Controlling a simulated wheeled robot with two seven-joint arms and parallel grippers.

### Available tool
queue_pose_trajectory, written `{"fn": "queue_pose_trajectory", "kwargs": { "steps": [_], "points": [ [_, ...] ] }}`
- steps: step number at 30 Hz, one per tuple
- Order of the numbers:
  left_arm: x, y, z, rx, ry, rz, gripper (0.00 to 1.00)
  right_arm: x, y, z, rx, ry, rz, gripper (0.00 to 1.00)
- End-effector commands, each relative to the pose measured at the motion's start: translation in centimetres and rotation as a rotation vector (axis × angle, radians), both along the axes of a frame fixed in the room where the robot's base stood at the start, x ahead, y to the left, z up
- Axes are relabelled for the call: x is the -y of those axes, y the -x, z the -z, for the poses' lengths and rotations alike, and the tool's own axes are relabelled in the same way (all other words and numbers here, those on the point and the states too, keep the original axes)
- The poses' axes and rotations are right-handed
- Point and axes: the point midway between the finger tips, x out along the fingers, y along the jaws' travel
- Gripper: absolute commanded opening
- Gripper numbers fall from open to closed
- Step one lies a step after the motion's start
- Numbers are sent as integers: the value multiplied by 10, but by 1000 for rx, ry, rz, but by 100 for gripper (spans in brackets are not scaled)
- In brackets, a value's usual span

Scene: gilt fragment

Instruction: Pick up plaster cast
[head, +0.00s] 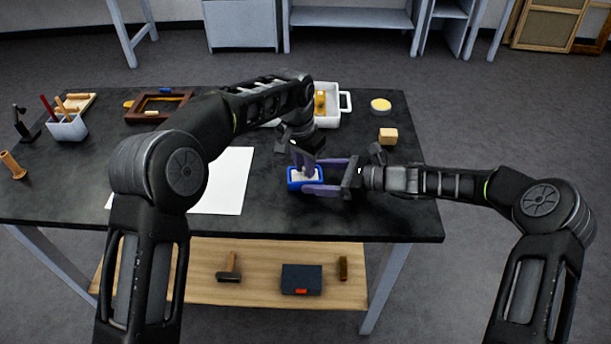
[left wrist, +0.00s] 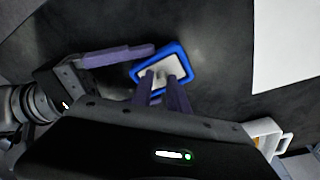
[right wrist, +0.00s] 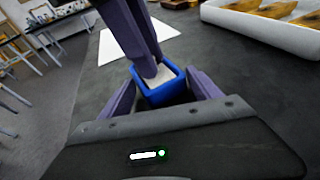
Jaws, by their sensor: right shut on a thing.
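The blue mould (head: 292,185) sits near the table's front edge, with the pale plaster cast (head: 297,174) inside it. Its blue rim (left wrist: 182,52) and the cast's pale face show in the left wrist view. My right gripper (head: 313,175) is shut on the mould, one finger on each side; the right wrist view shows the mould (right wrist: 152,94) between its fingers. My left gripper (left wrist: 162,80) points down into the mould, its fingers a little apart on either side of a small pale part of the cast. Whether they touch it is hard to tell.
A white sheet (head: 228,180) lies left of the mould. A wooden frame (head: 133,112) and tool holder (head: 68,128) are at the left.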

Motion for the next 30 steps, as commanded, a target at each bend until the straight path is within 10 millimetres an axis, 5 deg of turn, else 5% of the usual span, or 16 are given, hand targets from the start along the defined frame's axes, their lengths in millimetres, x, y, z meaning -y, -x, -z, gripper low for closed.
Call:
{"fn": "queue_pose_trajectory", "kwargs": {
  "steps": [13, 21, 30],
  "points": [
    [0, 0, 0, 0, 0, 0, 19, 0, 0, 0, 0, 0, 0, 50],
    [0, 0, 0, 0, 0, 0, 0, 0, 0, 0, 0, 0, -1, 50],
    [0, 0, 0, 0, 0, 0, 0, 0, 0, 0, 0, 0, -1, 50]
  ]
}}
